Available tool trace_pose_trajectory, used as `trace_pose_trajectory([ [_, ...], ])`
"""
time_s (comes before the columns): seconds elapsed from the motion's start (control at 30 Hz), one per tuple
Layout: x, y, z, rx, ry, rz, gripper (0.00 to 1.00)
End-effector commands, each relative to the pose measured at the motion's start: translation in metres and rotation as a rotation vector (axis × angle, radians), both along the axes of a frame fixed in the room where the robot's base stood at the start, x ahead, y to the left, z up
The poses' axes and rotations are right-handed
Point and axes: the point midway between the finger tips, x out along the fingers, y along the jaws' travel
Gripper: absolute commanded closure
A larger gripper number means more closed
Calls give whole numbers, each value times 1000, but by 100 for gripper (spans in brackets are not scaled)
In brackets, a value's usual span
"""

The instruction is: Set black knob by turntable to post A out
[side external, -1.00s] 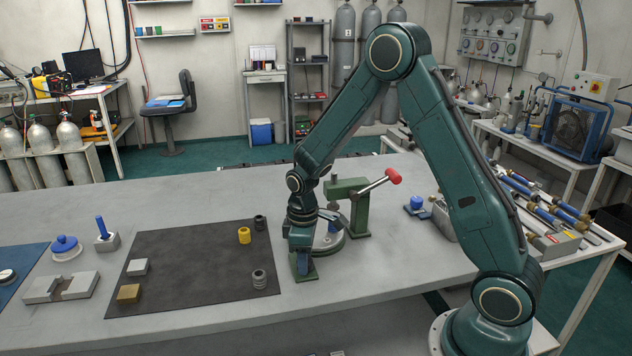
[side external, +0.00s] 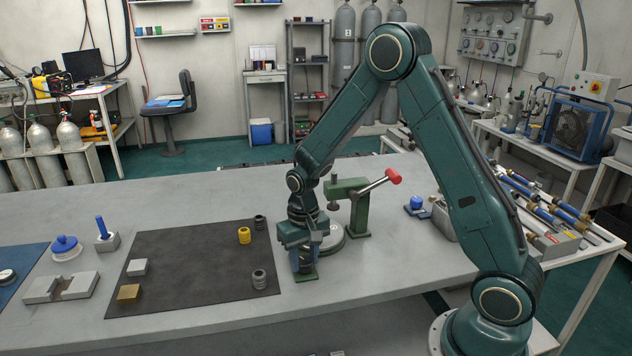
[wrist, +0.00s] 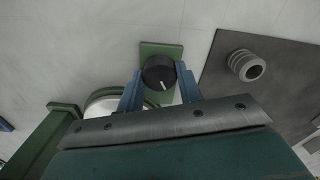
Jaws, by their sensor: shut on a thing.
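The black knob (wrist: 159,71) sits on a green base plate (wrist: 161,49) in the wrist view. Its white pointer line runs toward my gripper's palm, slightly right of straight down in that picture. My gripper (wrist: 160,80) is shut on the knob, one blue finger on each side. In the side view my gripper (side external: 305,266) points down over the green plate (side external: 305,279) and largely hides the knob. The round turntable (side external: 331,239) stands just behind my gripper, partly hidden. I cannot make out a post marked A.
A green stand with a red-tipped lever (side external: 393,176) rises close behind the turntable. The dark mat (side external: 190,270) lies to the left, with a grey ribbed ring (side external: 259,279), a yellow ring (side external: 244,235) and several other parts.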

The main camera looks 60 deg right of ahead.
Motion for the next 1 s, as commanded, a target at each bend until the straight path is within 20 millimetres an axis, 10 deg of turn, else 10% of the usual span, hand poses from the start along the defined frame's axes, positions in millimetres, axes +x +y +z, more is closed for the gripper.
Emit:
trace_pose_trajectory([
  [1.0,0,0,1,0,-2,-531,87],
])
